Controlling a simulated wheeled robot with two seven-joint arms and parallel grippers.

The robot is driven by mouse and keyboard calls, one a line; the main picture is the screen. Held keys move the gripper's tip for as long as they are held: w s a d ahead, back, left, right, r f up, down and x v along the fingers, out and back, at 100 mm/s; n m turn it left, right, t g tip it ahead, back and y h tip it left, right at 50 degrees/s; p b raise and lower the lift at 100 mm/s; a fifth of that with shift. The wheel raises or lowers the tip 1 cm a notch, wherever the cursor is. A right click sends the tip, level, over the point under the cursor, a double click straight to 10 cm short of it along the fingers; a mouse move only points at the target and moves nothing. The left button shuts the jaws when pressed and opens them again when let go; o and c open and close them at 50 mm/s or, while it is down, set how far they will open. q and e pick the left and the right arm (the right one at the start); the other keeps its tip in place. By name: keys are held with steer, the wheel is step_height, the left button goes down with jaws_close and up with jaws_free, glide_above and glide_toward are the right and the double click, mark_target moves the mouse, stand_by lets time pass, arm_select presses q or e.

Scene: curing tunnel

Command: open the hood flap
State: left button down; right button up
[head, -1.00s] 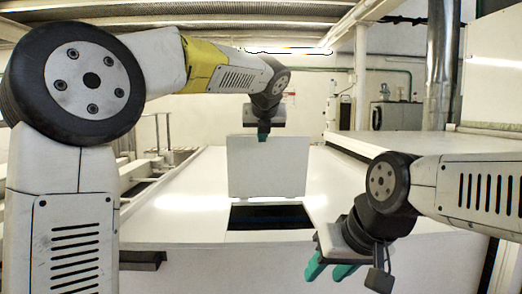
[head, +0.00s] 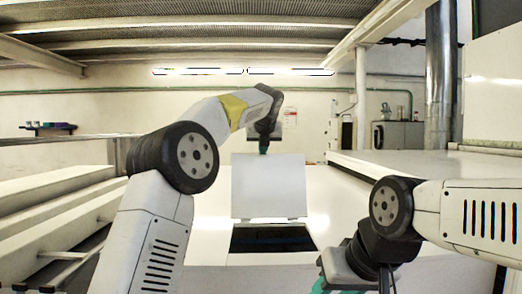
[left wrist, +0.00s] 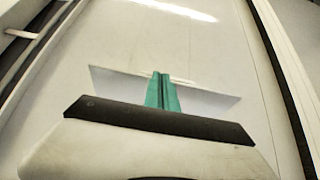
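The hood flap (head: 268,186) is a pale panel standing up, roughly upright, at the far edge of a dark rectangular opening (head: 272,239) in the white hood top. My left gripper (head: 264,148) is at the flap's top edge. In the left wrist view its green fingers (left wrist: 161,92) are together, with nothing visible between them, over the flap (left wrist: 205,101); I cannot tell whether they touch it. My right gripper (head: 338,288) is low at the near right of the hood, cut off by the picture's bottom edge, its visible fingers apart.
The white hood top (head: 205,225) is bare around the opening. A long pale rail (head: 50,190) runs along the left. A raised white surface (head: 420,164) lies at the right, with a metal duct (head: 440,80) behind it. A ceiling grating is overhead.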

arm_select(q)
steer(key=shift+w+a, duration=0.1)
steer(key=shift+w, duration=0.1)
steer(key=shift+s+r, duration=0.2)
steer(key=shift+s, duration=0.1)
steer(key=v, duration=0.7)
steer(key=s+a+f+n+g, duration=0.2)
steer(key=s+a+f+n, duration=0.2)
steer(key=s+a+n, duration=0.5)
steer(key=s+a+f+n+g, duration=0.1)
steer(key=s+a+f+n, duration=0.2)
steer(key=s+f+n, duration=0.4)
steer(key=s+a+f+n+h, duration=0.1)
steer(key=s+a+f+n, duration=0.2)
steer(key=s+f+n, duration=0.5)
steer(key=s+a+f+n+g+h, duration=0.1)
steer(key=s+a+f+n, duration=0.2)
steer(key=s+f+n, duration=0.5)
steer(key=s+n, duration=0.3)
steer(key=s, duration=0.4)
steer(key=shift+s+f+g, duration=0.15)
steer(key=shift+s+g, duration=0.1)
steer(key=shift+g, duration=0.05)
arm_select(e)
steer(key=shift+w, duration=0.1)
steer(key=shift+o, duration=0.2)
